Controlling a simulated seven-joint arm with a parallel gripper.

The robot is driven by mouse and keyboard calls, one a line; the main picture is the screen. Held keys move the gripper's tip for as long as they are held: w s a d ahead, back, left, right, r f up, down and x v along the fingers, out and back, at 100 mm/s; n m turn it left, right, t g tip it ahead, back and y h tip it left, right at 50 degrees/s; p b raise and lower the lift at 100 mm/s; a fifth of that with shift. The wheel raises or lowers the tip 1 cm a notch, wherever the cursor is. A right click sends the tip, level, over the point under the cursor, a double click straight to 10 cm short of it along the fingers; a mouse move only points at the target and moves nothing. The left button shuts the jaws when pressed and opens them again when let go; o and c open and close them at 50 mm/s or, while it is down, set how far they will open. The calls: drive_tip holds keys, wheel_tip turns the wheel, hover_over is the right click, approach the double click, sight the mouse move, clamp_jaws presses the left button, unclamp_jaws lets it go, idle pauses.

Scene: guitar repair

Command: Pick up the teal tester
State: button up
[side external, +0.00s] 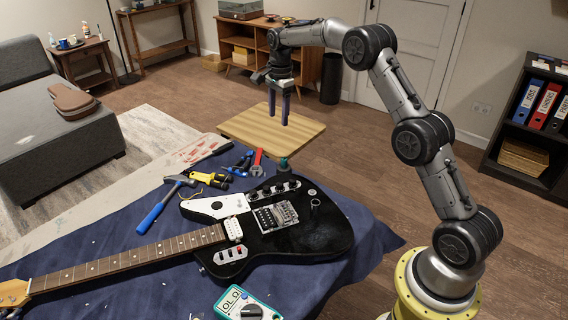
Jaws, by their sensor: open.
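The teal tester (247,304) is a teal and white box with a display and a dark dial. It lies on the blue cloth at the near edge of the side external view, cut off by the bottom of the picture.
A black electric guitar (300,235) lies across the blue cloth (120,225) between my gripper and the tester. A blue-handled hammer (160,205), a red wrench (258,163) and other tools lie behind its neck. A small dark green bottle (283,166) stands behind the body.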

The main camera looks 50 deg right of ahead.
hover_over(284, 158)
drive_tip(key=shift+g, duration=0.4)
wheel_tip(284, 158, down, 12)
drive_tip(key=shift+r, duration=0.1)
drive_tip(key=shift+f, duration=3.05)
clamp_jaws()
